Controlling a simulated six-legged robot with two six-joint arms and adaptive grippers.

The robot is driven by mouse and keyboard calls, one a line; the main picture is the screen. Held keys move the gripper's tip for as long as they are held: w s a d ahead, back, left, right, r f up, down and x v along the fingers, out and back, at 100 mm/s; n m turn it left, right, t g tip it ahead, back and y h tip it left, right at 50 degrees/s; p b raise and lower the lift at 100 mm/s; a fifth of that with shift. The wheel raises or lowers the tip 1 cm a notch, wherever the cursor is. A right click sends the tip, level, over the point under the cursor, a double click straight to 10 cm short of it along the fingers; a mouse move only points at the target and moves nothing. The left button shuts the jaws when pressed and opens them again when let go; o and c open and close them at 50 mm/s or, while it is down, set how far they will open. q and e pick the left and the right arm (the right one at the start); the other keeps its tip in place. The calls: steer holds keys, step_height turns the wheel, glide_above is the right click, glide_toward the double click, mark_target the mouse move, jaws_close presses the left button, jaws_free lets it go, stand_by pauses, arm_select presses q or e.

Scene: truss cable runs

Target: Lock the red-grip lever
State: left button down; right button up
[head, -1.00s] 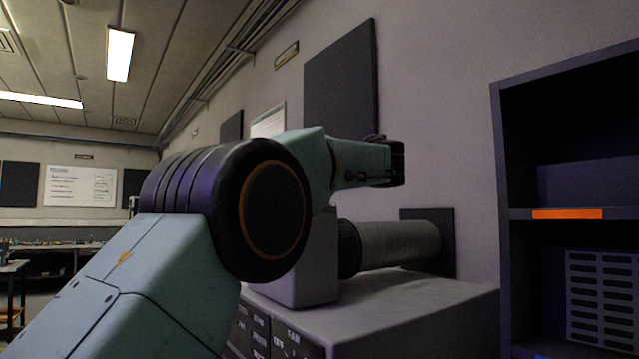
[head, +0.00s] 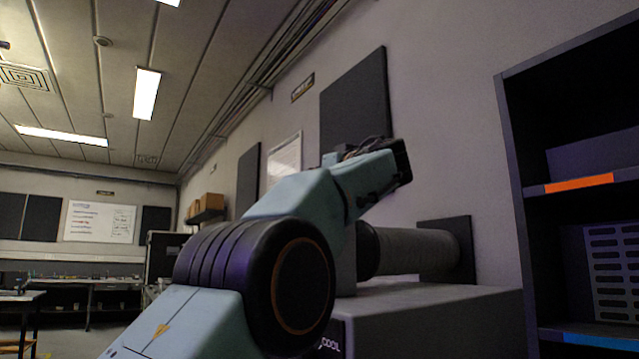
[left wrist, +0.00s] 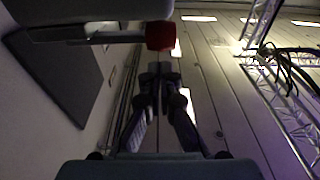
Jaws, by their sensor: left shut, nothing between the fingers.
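The red grip (left wrist: 160,36) shows at the upper middle of the left wrist view, at the end of a grey lever bar (left wrist: 108,39) that comes in from the left. A grey body lies above the bar, cut off by the top edge. My left gripper (left wrist: 159,72) is shut and empty. Its fingertips lie just below the red grip in the picture; I cannot tell whether they touch it. In the head view my left arm fills the centre, with its fingers not clearly visible. The lever is not seen there. My right gripper is not in view.
In the head view a grey cabinet (head: 430,315) carries a ribbed duct (head: 412,251) by the wall. A dark shelf unit (head: 515,160) stands at the right. A truss with cables (left wrist: 285,75) runs at the right of the left wrist view.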

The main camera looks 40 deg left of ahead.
arm_select(q)
steer(key=shift+s+a+f+n+b, duration=0.15)
steer(key=shift+f+n+b, duration=0.4)
steer(key=shift+f+n, duration=0.2)
steer(key=shift+s+f+b, duration=0.25)
steer(key=shift+f+b, duration=0.05)
steer(key=shift+b, duration=0.3)
